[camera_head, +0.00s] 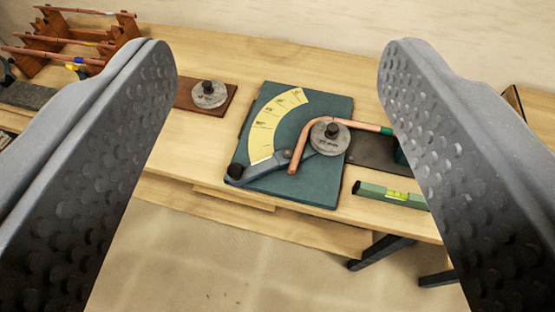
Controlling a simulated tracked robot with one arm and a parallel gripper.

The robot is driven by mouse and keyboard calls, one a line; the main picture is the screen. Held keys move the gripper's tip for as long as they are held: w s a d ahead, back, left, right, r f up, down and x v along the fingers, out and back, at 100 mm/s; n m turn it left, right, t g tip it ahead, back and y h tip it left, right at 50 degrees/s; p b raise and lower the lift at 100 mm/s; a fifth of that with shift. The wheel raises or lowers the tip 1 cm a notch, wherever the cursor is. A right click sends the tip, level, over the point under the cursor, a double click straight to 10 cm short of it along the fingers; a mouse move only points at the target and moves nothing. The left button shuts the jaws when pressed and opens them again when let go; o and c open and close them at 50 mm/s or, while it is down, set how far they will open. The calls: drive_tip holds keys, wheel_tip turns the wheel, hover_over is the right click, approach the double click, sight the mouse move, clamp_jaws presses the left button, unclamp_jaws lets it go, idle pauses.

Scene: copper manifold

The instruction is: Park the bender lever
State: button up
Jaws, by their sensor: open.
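My gripper (275,130) is open, with its two grey dimpled fingers at the left and right of the view and nothing between them up close. Farther off, the bender is a dark teal plate (318,190) on the workbench, with a yellow angle scale (272,124). The bender lever (262,168) is a blue-grey arm with a dark knob at its lower left end, near the plate's front left corner. A bent copper pipe (352,124) curves around a round grey former (330,136). The lever's inner end lies against the pipe's lower end.
A wooden rack (70,40) with copper pipes stands at the back left. A second round die (208,94) sits on a brown board. A green spirit level (390,195) lies right of the plate by the bench's (170,160) front edge. Floor shows in front.

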idle(0.5)
drive_tip(key=w+d+f+b, duration=0.1)
drive_tip(key=w+f+b, duration=0.65)
drive_tip(key=f, duration=0.85)
drive_tip(key=n+t+y+b, duration=0.1)
drive_tip(key=y+b, duration=0.2)
drive_tip(key=b, duration=0.5)
approach(234, 164)
drive_tip(key=s+d+r, duration=0.2)
drive_tip(key=d+r, duration=0.4)
drive_tip(key=r, duration=0.3)
drive_tip(key=a+f+t+y+b, duration=0.15)
drive_tip(key=a+f+b, duration=0.3)
drive_tip(key=f, duration=0.75)
drive_tip(key=shift+g, duration=0.25)
drive_tip(key=b+x, duration=0.3)
drive_tip(key=x, duration=0.8)
drive_tip(key=shift+a, duration=0.15)
drive_tip(key=shift+x, duration=1.05)
drive_tip(key=shift+r, duration=0.1)
